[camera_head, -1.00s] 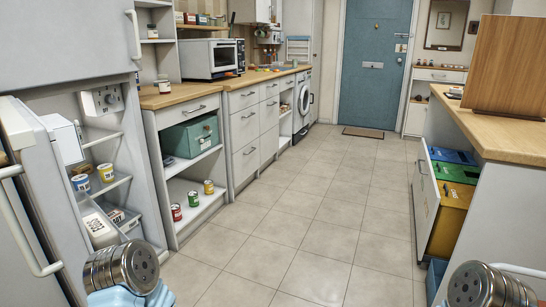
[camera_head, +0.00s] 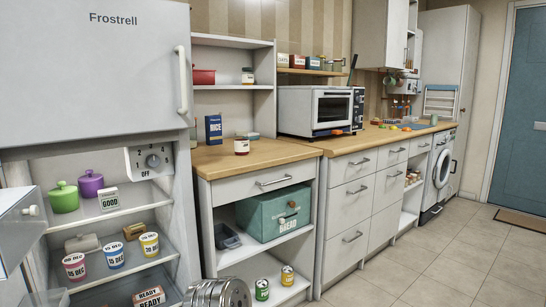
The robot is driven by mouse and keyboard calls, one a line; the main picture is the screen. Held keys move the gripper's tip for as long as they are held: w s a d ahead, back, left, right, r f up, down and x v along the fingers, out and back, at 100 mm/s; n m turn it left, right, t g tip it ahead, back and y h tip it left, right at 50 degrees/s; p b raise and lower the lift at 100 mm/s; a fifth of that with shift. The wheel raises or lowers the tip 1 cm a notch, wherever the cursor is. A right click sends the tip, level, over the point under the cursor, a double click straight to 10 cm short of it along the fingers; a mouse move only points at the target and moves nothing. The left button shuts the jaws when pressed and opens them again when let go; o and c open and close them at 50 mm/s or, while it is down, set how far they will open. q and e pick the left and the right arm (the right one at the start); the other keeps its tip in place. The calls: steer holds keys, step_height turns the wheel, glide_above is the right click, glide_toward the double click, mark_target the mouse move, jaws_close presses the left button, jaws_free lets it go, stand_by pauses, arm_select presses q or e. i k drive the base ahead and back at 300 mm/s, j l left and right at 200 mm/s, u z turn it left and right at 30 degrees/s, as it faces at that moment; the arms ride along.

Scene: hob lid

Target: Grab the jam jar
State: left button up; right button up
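Neither of my grippers is in view. Only a metal, ribbed part of my arm shows at the bottom edge, below and well away from the jars.
A blue rice box (camera_head: 213,130) stands behind and left of the counter jar; a toaster oven (camera_head: 318,110) is to the right. The fridge (camera_head: 85,70) stands at left, its lower shelves exposed with several pots. A green bread bin (camera_head: 275,214) sits below the worktop. Floor at right is clear.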

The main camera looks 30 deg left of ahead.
mark_target(241, 142)
steer(key=i+z, duration=0.25)
steer(key=i, duration=0.35)
steer(key=i+z, duration=0.25)
steer(key=i, duration=0.3)
steer(key=i+j+z, duration=0.25)
steer(key=i, duration=0.35)
steer(key=l, duration=0.1)
